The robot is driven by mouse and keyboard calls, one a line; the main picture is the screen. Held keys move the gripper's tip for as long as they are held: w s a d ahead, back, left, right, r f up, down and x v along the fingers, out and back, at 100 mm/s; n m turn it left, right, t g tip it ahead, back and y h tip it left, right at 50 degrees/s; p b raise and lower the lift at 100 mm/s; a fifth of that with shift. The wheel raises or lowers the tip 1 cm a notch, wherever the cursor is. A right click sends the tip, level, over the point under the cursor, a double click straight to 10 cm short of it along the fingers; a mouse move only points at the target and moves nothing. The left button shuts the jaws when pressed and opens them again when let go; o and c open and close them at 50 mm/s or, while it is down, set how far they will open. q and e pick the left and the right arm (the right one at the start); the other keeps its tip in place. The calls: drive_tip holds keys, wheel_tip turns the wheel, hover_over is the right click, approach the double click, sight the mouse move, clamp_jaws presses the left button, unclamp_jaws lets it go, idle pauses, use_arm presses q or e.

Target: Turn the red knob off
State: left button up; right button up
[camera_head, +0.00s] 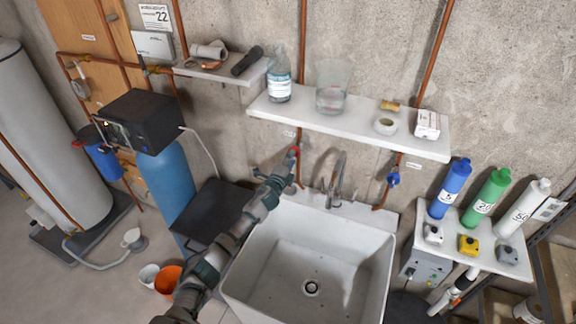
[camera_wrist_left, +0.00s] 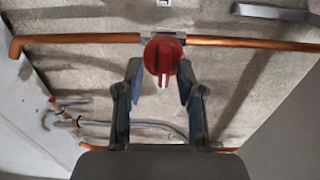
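The red knob (camera_head: 294,151) sits on a copper pipe on the wall, under the white shelf and behind the sink's left rear corner. In the left wrist view the red knob (camera_wrist_left: 163,57) shows face-on, its raised grip running up and down the picture, across the pipe. My left gripper (camera_head: 278,175) reaches up to it from the lower left. In the wrist view my left gripper (camera_wrist_left: 161,76) is open, one finger on each side of the knob's lower part, with visible gaps. Its depth relative to the knob is hard to judge. My right gripper is out of view.
A blue knob (camera_head: 393,179) is on another pipe right of the faucet (camera_head: 335,185). The white sink (camera_head: 290,262) lies right of my arm. A shelf (camera_head: 350,128) with a bottle and jar overhangs the knob. A black-lidded box (camera_head: 214,212) stands left.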

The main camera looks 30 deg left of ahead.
use_arm(q)
drive_tip(key=s, duration=1.1)
drive_tip(key=shift+s+d+f, duration=0.2)
drive_tip(key=shift+s+d, duration=0.1)
